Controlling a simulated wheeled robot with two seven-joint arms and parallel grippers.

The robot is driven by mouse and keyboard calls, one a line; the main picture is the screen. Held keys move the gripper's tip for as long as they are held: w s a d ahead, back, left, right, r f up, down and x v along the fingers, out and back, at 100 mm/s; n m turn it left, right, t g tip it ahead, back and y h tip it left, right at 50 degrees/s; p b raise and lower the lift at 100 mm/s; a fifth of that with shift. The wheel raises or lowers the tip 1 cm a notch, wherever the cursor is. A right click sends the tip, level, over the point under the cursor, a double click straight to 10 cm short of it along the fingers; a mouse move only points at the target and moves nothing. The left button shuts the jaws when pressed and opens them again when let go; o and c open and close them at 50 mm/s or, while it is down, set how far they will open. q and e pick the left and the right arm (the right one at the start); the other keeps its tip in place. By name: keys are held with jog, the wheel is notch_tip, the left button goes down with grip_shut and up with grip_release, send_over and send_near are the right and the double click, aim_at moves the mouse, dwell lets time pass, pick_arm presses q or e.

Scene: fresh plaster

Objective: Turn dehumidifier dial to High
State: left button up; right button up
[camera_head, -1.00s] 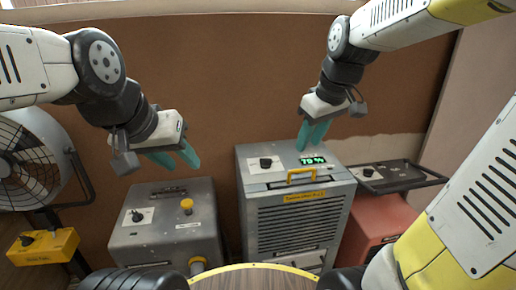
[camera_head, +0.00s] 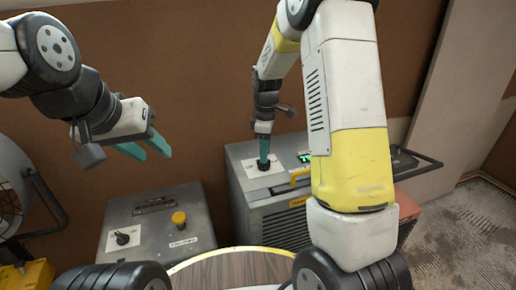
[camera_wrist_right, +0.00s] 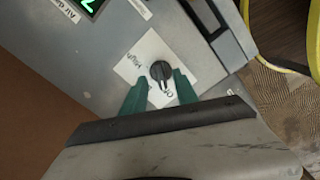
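The dehumidifier (camera_head: 242,190) is a grey metal box with a vented front and a yellow handle. Its black dial (camera_head: 263,166) sits on a white label plate on top; it also shows in the right wrist view (camera_wrist_right: 161,71). "High" is printed at the plate's upper left in that view, and the dial's light mark points down toward my gripper. My right gripper (camera_head: 264,153) points down at the dial; it also shows in the right wrist view (camera_wrist_right: 160,86). Its teal fingers are apart, with tips beside the dial's lower edge; contact is unclear. My left gripper (camera_head: 150,151) is open and empty in the air.
A second grey box (camera_head: 155,225) with its own black dial and a yellow button stands left of the dehumidifier. A fan (camera_head: 12,190) and a yellow box (camera_head: 28,275) are at the far left. A red machine (camera_head: 409,212) stands at the right, partly hidden by my arm.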

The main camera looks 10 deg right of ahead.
aim_at(262, 167)
jog(key=shift+f, duration=1.35)
grip_shut()
